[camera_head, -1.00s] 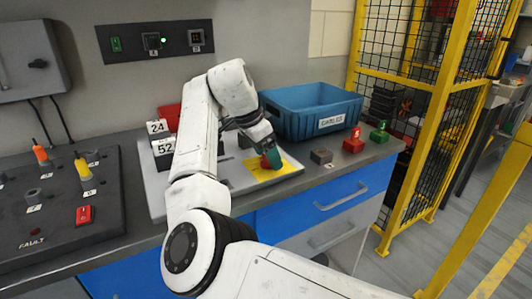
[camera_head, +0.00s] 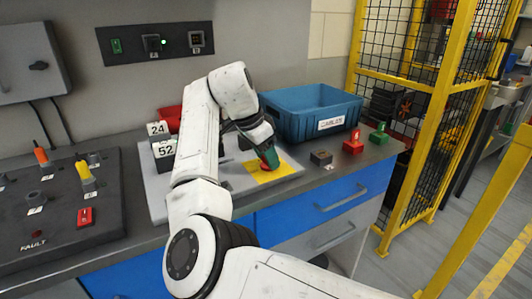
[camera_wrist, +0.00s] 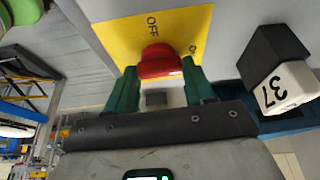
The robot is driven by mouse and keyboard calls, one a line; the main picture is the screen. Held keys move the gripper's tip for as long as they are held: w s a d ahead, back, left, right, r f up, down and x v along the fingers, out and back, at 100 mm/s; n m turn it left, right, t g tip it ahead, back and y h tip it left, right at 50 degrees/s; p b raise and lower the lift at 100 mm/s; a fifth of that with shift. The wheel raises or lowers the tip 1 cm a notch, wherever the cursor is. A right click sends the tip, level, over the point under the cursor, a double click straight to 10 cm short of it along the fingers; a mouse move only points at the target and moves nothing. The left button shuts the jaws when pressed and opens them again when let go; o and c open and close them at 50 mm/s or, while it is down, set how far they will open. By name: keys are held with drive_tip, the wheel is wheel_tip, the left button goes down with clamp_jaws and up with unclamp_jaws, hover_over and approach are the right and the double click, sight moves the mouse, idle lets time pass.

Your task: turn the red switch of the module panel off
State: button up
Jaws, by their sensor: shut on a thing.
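The red switch (camera_wrist: 158,62) sits on a yellow plate (camera_wrist: 120,35) on the grey module panel. In the wrist view, the word OFF is printed on the plate just beyond the switch, and a second label at its right is partly hidden by a finger. My gripper (camera_wrist: 160,72) has its green fingers on either side of the red switch and is shut on it. In the head view, my gripper (camera_head: 268,158) is down at the yellow plate (camera_head: 286,172), and the switch is mostly hidden by the fingers.
A blue crate (camera_head: 290,125) stands behind the panel. A white 37 tag (camera_wrist: 290,88) is close to the right finger. A dark control panel (camera_head: 60,200) lies at left.

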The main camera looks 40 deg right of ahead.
drive_tip(key=n+p, duration=0.1)
drive_tip(key=p, duration=0.1)
drive_tip(key=n+t+p, duration=0.1)
drive_tip(key=n+p, duration=0.1)
drive_tip(key=p, duration=0.1)
drive_tip(key=shift+s+r+n, duration=0.15)
drive_tip(key=shift+r+n, duration=0.15)
drive_tip(key=shift+r, duration=0.05)
drive_tip(key=n+t+p, duration=0.1)
drive_tip(key=n+p, duration=0.2)
drive_tip(key=p, duration=0.1)
drive_tip(key=n+t+p, duration=0.1)
drive_tip(key=n+p, duration=0.2)
drive_tip(key=p, duration=0.1)
drive_tip(key=shift+s+t+y, duration=0.15)
drive_tip(key=shift+t+y, duration=0.15)
drive_tip(key=n+t+y+p, duration=0.1)
drive_tip(key=n+p, duration=0.3)
drive_tip(key=p, duration=0.2)
drive_tip(key=shift+s+d+n, duration=0.1)
drive_tip(key=shift+d+n, duration=0.05)
drive_tip(key=shift+n, duration=0.25)
drive_tip(key=n+p, duration=0.1)
drive_tip(key=n+y+p, duration=0.1)
drive_tip(key=n+p, duration=0.1)
drive_tip(key=shift+f+t, duration=0.3)
drive_tip(key=shift+p, duration=0.3)
drive_tip(key=o, duration=1)
drive_tip(key=shift+o, duration=0.2)
